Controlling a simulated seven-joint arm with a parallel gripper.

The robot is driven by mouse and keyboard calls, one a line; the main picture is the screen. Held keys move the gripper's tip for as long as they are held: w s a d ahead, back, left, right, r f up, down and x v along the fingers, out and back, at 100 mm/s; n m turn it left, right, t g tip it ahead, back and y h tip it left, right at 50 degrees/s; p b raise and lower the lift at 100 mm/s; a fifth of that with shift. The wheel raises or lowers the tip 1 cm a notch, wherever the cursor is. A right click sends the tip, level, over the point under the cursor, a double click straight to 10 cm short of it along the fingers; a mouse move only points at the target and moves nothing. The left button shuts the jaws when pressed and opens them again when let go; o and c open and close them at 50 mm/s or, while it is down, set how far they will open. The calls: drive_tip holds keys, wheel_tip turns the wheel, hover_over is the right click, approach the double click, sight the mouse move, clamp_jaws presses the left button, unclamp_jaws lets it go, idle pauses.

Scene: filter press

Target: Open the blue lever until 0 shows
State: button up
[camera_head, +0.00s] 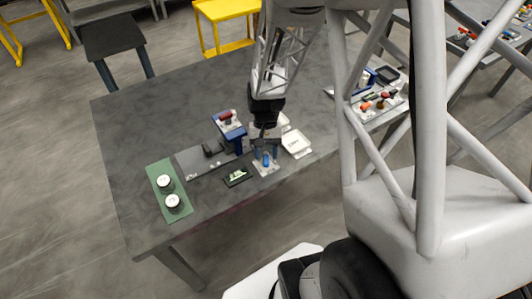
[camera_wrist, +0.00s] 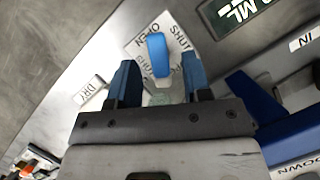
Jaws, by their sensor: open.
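The blue lever (camera_wrist: 158,55) stands on a white plate (camera_wrist: 143,42) marked OPEN and SHUT in the wrist view. My gripper (camera_wrist: 159,63) is open, with one blue-tipped finger on each side of the lever and a visible gap to each. In the head view the gripper (camera_head: 266,146) is right above the white plate, with the blue lever (camera_head: 266,159) between its fingers. In the head view the display (camera_head: 236,177) is too small to read.
A blue press frame (camera_head: 236,140) stands close behind and left of the gripper. A white tray (camera_head: 296,143) lies to the right. A green mat (camera_head: 157,184) with two white-topped round pieces is at the left.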

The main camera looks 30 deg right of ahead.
sight(266, 158)
drive_tip(key=v, duration=0.7)
drive_tip(key=shift+r, duration=0.1)
idle(0.4)
drive_tip(key=shift+s+a+r+t+h, duration=0.15)
drive_tip(key=shift+s+a+t+h, duration=0.35)
drive_tip(key=shift+s+t, duration=0.35)
drive_tip(key=shift+s+a+r+t+h, duration=0.1)
drive_tip(key=shift+s+a+t+h, duration=0.3)
drive_tip(key=shift+s+t+h, duration=0.45)
drive_tip(key=shift+w+y, duration=0.15)
drive_tip(key=shift+y, duration=0.1)
drive_tip(key=shift+f, duration=0.15)
drive_tip(key=shift+f, duration=3.8)
clamp_jaws()
